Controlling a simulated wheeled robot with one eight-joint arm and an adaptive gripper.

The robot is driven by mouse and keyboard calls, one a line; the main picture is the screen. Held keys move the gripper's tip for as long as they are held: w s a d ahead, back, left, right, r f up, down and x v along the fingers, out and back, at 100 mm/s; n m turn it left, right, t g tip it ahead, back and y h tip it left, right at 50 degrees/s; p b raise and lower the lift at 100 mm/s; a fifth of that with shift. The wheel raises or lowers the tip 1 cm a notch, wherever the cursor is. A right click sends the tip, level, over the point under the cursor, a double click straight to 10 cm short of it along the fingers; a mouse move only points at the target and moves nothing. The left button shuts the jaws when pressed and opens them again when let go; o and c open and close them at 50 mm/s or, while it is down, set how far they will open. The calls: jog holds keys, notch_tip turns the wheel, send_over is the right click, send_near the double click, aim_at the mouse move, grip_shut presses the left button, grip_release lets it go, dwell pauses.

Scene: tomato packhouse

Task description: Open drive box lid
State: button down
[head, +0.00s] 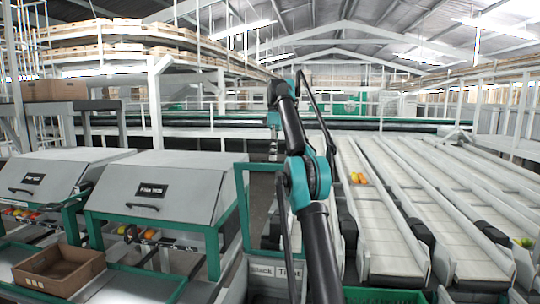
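Two grey boxes with sloped lids stand at the left on green frames. The nearer lid (165,187) has a black label and a black handle (142,206) low on its front face. The farther-left lid (55,175) also has a label and a handle. Both lids look shut. The labels are too small to read surely, so I cannot tell which is the drive box. My arm rises through the middle of the picture. My gripper (273,150) hangs at its far end, right of the nearer box and apart from it. It is too small to tell whether its fingers are open.
A brown cardboard box (58,270) sits at the front left. A green frame (246,215) stands between the nearer box and my arm.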

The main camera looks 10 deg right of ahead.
jog(key=shift+w+d+f, duration=0.5)
jog(key=shift+w+f, duration=0.25)
jog(key=shift+w, duration=0.1)
jog(key=c, duration=1.2)
grip_release()
jog(key=shift+w+d+f, duration=0.1)
jog(key=shift+w+f, duration=0.15)
jog(key=shift+w, duration=0.1)
jog(key=shift+c, duration=0.4)
jog(key=shift+s, duration=0.1)
jog(key=shift+c, duration=0.4)
